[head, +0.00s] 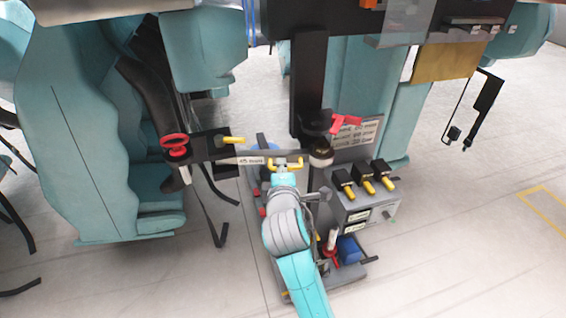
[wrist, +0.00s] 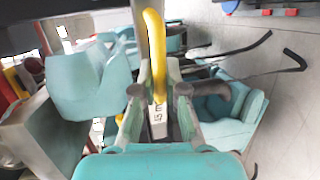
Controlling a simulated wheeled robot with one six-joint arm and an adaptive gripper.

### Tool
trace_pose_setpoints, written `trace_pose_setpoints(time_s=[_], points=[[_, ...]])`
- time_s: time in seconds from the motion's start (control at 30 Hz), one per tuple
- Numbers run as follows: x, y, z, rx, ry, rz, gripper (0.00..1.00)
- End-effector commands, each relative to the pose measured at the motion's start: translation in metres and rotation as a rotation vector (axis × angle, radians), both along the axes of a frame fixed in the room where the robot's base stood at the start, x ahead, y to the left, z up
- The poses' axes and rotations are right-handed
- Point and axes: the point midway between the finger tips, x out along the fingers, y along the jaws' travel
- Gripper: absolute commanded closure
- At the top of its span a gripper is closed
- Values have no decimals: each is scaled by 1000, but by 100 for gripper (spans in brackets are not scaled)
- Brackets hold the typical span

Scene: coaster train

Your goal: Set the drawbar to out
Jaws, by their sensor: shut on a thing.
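A thin grey bar (head: 292,154) with a white "15 mm" label (head: 250,161) spans the gap between a left-hand mount (head: 215,148) and a dark upright post; it looks like the drawbar. A yellow handle (head: 298,165) sits by this bar. My gripper (head: 284,163) is at the handle, reaching up from below. In the wrist view the yellow handle (wrist: 154,45) passes between the fingers of my gripper (wrist: 159,92), which are shut on it. My gripper hides part of the bar.
A dark post (head: 309,85) with a red lever (head: 347,123) stands behind the bar. A grey box (head: 360,205) with several black-and-yellow switches is right of my arm. A red knob (head: 174,141) is at left. Teal seats (head: 90,120) fill the left; open floor (head: 450,240) lies right.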

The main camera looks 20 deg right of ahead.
Motion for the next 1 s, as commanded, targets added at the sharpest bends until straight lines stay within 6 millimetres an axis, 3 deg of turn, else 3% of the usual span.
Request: trace_pose_setpoints(time_s=[0.5,1.0], points=[[-32,28,0,0,1,-253,100],[-48,47,0,0,1,-420,100]])
